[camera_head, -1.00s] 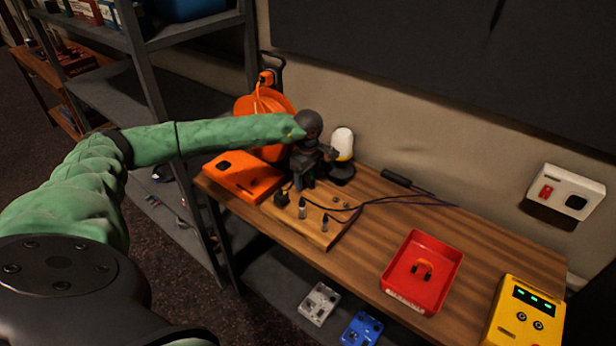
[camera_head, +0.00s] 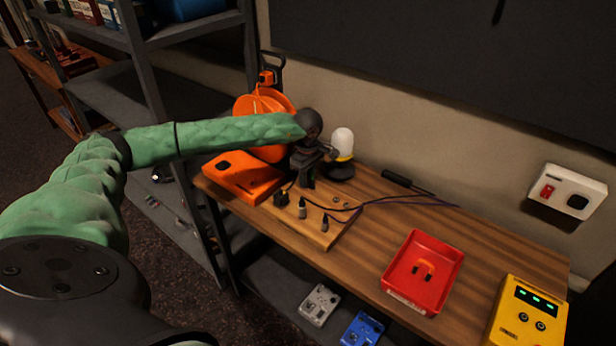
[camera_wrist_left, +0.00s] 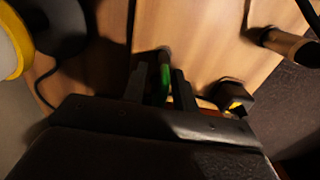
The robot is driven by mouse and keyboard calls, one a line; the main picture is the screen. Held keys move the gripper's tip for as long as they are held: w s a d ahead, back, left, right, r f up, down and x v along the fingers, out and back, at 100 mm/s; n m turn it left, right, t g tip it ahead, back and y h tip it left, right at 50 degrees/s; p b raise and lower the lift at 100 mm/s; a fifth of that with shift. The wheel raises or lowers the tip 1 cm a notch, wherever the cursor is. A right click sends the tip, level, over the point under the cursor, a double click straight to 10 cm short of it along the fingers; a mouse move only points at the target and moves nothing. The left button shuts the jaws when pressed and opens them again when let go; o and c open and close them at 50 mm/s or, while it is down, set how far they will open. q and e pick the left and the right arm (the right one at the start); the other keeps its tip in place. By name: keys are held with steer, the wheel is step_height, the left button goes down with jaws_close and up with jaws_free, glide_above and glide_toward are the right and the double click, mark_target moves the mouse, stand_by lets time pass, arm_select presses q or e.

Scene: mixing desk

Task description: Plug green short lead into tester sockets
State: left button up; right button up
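The yellow tester (camera_head: 528,308) stands at the right front of the bench, with a lit green display and two round dark sockets on its face. My left gripper (camera_head: 308,184) points down at the back of the wooden block at the left of the bench. In the left wrist view, a green piece of the short lead (camera_wrist_left: 166,84) with a dark end shows between the fingers of my left gripper (camera_wrist_left: 164,85). The fingers stand close on both sides of it; I cannot tell whether they touch it. The rest of the lead is hidden. My right gripper is out of view.
The wooden block (camera_head: 318,233) carries other dark plugs and dark cables run right. An orange case (camera_head: 240,176), an orange reel (camera_head: 256,105) and a white-domed lamp (camera_head: 342,145) stand close to my gripper. A red tray (camera_head: 440,247) holds a short orange-red lead. Bare wood lies between.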

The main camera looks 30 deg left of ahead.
arm_select(q)
jaws_close()
steer(key=shift+r, duration=0.25)
steer(key=shift+r+p, duration=0.3)
steer(key=shift+r, duration=2.45)
